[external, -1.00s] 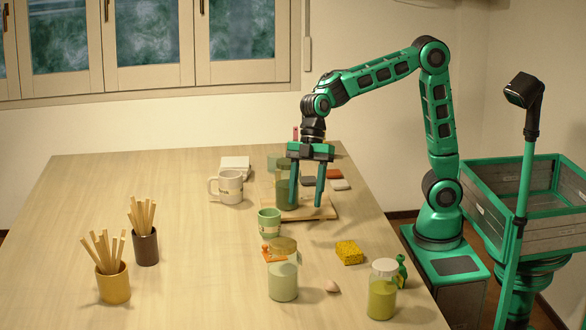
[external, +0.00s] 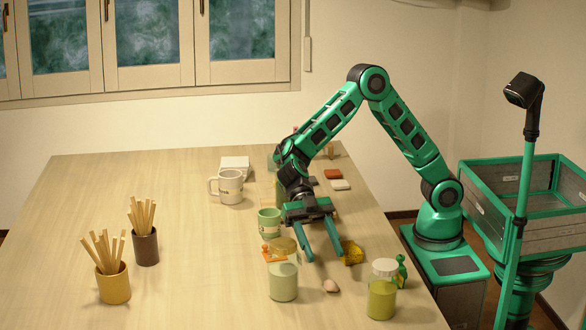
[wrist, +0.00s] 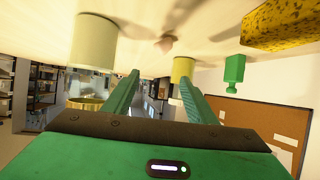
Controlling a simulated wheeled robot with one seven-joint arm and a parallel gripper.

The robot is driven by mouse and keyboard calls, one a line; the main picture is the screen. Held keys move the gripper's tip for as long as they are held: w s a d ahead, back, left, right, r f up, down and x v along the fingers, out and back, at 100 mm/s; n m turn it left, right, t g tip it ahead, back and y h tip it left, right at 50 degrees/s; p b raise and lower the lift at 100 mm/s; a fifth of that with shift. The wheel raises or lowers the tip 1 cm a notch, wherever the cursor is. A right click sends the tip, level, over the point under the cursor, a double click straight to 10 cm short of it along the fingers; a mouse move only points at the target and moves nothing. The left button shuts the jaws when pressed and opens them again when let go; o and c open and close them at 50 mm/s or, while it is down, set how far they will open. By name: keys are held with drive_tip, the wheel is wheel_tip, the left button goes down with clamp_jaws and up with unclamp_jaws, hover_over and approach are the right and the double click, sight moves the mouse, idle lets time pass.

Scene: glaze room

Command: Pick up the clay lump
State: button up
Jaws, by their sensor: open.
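The clay lump (external: 331,286) is a small pale beige piece on the table near its front right edge, between two glaze jars. My gripper (external: 325,257) is open and empty, tilted toward the front of the table, with its fingertips above and behind the lump. In the wrist view, where the scene appears upside down, the lump (wrist: 166,43) shows beyond and roughly between the two open fingers (wrist: 158,74). The lump is apart from the fingers.
A pale glaze jar (external: 283,278) stands left of the lump, and a lime jar (external: 382,291) stands right of it. A yellow sponge (external: 352,253), a green bottle (external: 401,270) and a green cup (external: 269,222) are close by.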

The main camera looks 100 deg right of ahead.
approach(331, 286)
drive_tip(key=shift+s+a+f, duration=0.2)
drive_tip(key=shift+a+f, duration=0.05)
drive_tip(key=shift+f, duration=0.3)
drive_tip(key=shift+s+a+f, duration=0.2)
drive_tip(key=shift+a+f, duration=0.05)
drive_tip(key=shift+f, duration=0.35)
drive_tip(key=shift+x, duration=2.5)
drive_tip(key=c, duration=1.2)
